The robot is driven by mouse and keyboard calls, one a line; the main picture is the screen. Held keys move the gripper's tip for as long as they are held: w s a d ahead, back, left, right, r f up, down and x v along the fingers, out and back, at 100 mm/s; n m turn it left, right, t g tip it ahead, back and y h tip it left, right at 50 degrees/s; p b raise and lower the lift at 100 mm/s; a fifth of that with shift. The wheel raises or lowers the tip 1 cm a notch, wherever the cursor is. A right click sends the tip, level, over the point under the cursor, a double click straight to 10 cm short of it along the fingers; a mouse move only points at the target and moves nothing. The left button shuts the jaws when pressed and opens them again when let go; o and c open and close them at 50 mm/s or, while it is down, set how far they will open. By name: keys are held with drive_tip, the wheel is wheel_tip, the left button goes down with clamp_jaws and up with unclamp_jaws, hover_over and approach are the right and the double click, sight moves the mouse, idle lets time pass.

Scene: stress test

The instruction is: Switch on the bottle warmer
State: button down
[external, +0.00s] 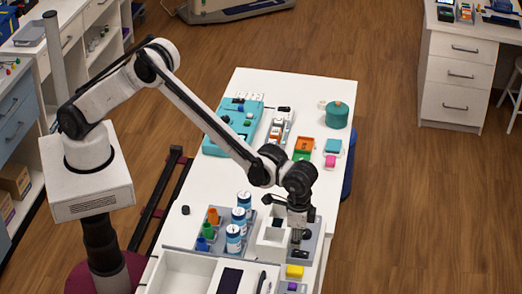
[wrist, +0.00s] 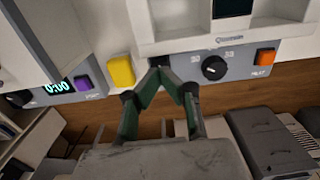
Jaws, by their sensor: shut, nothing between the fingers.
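A white boxy unit with a square opening (external: 270,243) stands at the near right of the table, with a grey side panel; I take it to be the bottle warmer. In the wrist view its grey front panel (wrist: 239,66) carries a black round knob (wrist: 214,68) with a white mark and an orange square button (wrist: 266,56). A small dark part shows just behind my fingertips at the panel's left end; I cannot tell if it is a switch. My gripper (wrist: 164,72) is shut and empty, with its tips close to that part. Contact is unclear.
A yellow block (wrist: 121,70) sits left of my fingertips. Farther left is a unit with a purple button (wrist: 82,83) and a display reading 0:00. Several blue-labelled bottles (external: 233,238) stand left of the white unit. Wooden floor lies beyond the table edge.

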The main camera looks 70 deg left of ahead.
sight(296, 251)
drive_tip(key=shift+f+b, duration=1.1)
drive_tip(key=shift+f, duration=0.25)
idle(1.1)
drive_tip(key=shift+r, duration=0.1)
drive_tip(key=shift+r+p, duration=0.9)
drive_tip(key=shift+r, duration=2.5)
